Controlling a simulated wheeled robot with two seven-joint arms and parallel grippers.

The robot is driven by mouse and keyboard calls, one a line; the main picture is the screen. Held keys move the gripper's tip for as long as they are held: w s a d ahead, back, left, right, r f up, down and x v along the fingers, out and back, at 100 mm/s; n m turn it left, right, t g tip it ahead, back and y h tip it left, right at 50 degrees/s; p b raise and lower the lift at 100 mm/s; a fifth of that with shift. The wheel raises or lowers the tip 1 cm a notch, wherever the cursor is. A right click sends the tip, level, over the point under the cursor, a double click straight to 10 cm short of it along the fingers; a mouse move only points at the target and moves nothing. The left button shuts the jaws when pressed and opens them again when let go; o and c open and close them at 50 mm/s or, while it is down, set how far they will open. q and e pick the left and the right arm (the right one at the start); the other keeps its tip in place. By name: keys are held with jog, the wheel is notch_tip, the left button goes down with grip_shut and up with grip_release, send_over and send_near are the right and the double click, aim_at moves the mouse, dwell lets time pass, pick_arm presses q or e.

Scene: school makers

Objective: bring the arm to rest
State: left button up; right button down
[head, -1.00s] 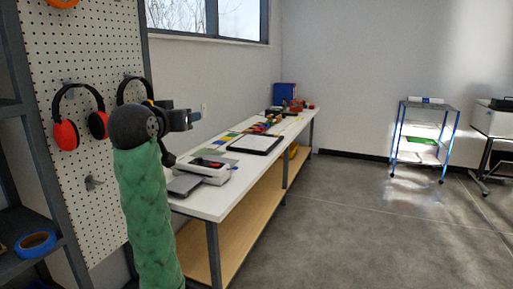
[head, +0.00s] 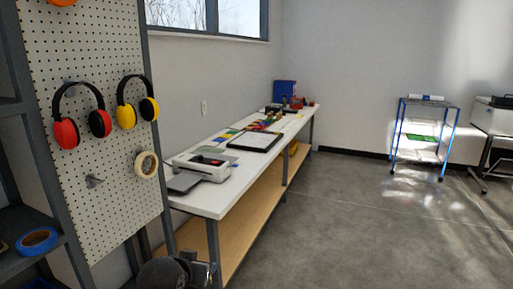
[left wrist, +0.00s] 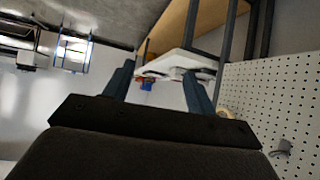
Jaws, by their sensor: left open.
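My left arm (head: 165,272) shows only as a dark joint at the bottom edge of the head view, in front of the near leg of the workbench. Most of the arm is out of the frame below. In the left wrist view, my left gripper (left wrist: 159,88) has its two blue-grey fingers apart. Nothing is between them except the distant bench. My right gripper is in neither view.
A white workbench (head: 210,202) with a white machine (head: 205,165) stands along the wall. A pegboard (head: 95,200) with red (head: 67,133) and yellow (head: 126,116) earmuffs is at left. A blue cart (head: 443,145) is far right. The middle floor is clear.

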pick_arm(q)
jog(key=s+d+f+g, duration=0.1)
jog(key=s+f+g, duration=0.7)
jog(key=s+f, duration=2.1)
jog(key=s, duration=0.2)
jog(key=shift+s+f, duration=0.3)
jog(key=shift+s, duration=0.1)
